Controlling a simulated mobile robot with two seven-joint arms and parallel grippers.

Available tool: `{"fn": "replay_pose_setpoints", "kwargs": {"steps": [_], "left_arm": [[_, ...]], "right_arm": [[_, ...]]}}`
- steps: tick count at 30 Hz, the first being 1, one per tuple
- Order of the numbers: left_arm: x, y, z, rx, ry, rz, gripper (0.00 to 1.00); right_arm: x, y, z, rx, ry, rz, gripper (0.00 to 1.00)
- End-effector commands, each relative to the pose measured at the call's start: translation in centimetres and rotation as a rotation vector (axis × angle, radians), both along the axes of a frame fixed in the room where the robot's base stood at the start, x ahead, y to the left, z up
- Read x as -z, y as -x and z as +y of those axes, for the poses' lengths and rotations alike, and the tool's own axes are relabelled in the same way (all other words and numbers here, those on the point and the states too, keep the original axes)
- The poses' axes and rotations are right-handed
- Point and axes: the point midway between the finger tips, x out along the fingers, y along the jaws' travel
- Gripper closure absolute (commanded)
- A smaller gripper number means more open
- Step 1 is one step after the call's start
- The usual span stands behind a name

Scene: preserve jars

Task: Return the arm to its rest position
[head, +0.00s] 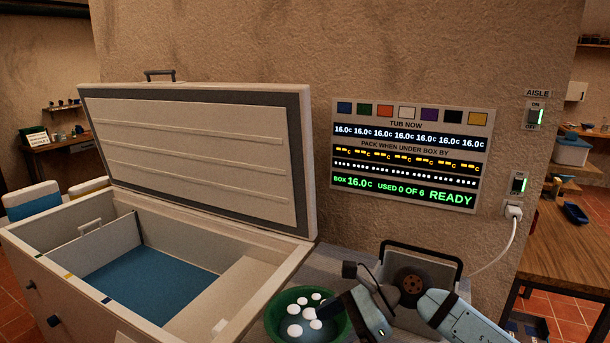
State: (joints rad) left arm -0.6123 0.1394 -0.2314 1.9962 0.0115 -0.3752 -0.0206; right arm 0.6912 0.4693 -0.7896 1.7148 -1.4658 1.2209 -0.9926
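One arm shows in the head view, coming in from the lower right, so it is my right arm. Several white round pieces (294,331) are in the bowl. My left gripper is not in view.
A large cool box (265,252) stands open at the left, its lid (200,150) raised and its blue-floored inside divided. A dark-handled container (422,249) is partly hidden behind my arm. A wall panel (410,155) reads "READY". A white cord (508,240) hangs at the right.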

Motion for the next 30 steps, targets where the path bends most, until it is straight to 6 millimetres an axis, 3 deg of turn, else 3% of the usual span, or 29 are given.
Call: {"fn": "replay_pose_setpoints", "kwargs": {"steps": [1, 5, 11, 14, 17, 22, 23, 27, 30], "left_arm": [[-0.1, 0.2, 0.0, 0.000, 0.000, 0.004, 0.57], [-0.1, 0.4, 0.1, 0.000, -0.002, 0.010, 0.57], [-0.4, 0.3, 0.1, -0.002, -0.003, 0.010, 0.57], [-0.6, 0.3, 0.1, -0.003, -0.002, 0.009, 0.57], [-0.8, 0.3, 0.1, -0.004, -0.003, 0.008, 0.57], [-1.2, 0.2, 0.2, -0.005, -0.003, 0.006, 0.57], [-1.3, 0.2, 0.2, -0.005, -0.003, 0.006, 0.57], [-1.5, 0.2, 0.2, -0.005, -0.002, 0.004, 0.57], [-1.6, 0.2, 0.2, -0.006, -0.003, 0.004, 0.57]], "right_arm": [[0.3, 1.6, 1.4, 0.058, -0.128, 0.130, 0.01], [-0.2, 3.7, 2.9, 0.238, -0.438, 0.487, 0.01], [1.2, 4.5, 0.9, 0.544, -0.859, 1.111, 0.01], [3.7, 4.9, -1.6, 0.705, -1.048, 1.444, 0.01], [7.6, 5.9, -4.6, 0.873, -1.227, 1.784, 0.01], [16.3, 10.6, -9.8, 1.164, -1.515, 2.355, 0.01], [17.8, 11.9, -10.5, -1.206, 1.557, -2.438, 0.01], [23.2, 17.5, -13.0, -1.059, 1.319, -2.114, 0.01], [25.4, 20.6, -13.9, -0.991, 1.221, -1.969, 0.01]]}}
